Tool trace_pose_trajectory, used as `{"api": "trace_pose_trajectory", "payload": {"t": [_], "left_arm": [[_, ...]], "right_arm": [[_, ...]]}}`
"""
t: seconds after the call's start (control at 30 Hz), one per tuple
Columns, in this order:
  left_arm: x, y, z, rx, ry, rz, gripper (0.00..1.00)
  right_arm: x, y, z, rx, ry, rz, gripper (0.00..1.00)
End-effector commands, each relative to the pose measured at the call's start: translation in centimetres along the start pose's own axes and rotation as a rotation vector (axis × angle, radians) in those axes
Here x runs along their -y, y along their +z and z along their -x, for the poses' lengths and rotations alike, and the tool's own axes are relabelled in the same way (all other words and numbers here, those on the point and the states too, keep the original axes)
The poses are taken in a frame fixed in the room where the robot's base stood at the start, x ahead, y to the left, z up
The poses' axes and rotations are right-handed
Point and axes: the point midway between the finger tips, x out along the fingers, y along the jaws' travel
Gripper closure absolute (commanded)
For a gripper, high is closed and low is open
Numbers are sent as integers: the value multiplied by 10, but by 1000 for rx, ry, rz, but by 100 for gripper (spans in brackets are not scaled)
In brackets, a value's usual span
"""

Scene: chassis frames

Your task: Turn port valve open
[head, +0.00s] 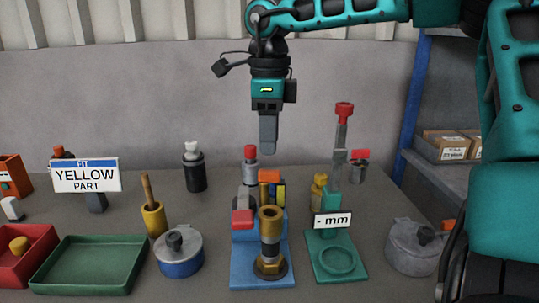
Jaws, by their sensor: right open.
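A blue base (244,269) stands at the front middle of the bench. It carries an upright brass-topped, dark-banded cylinder (270,240), a red block like a handle (243,217) to its left, and orange, yellow and blue parts (270,190) behind. No label marks which part is the port valve, and I cannot tell its setting. My right gripper (268,148) hangs pointing down above and behind the blue base, apart from everything. It is open and empty, seen edge-on, so one finger hides the other. My left gripper is out of view.
A green fixture (340,266) with a tall red-topped post and a "- mm" sign stands to the right. Lidded pots (180,253) (414,246) stand on both sides. A green tray (90,265), a red tray (35,236) and a "FIT YELLOW PART" sign (86,175) are at left.

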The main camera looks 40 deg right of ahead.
Motion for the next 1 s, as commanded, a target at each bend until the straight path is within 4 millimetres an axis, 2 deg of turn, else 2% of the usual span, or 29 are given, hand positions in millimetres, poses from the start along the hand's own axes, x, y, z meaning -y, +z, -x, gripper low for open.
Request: {"api": "trace_pose_trajectory", "payload": {"t": [0.03,0.1,0.33,1.0], "left_arm": [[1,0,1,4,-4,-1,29],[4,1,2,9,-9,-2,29],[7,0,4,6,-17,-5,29],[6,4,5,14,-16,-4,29]], "right_arm": [[0,0,14,2,-2,0,57],[0,0,28,0,-3,-1,57],[0,0,57,-1,0,1,57],[0,0,62,-1,2,1,57]]}}
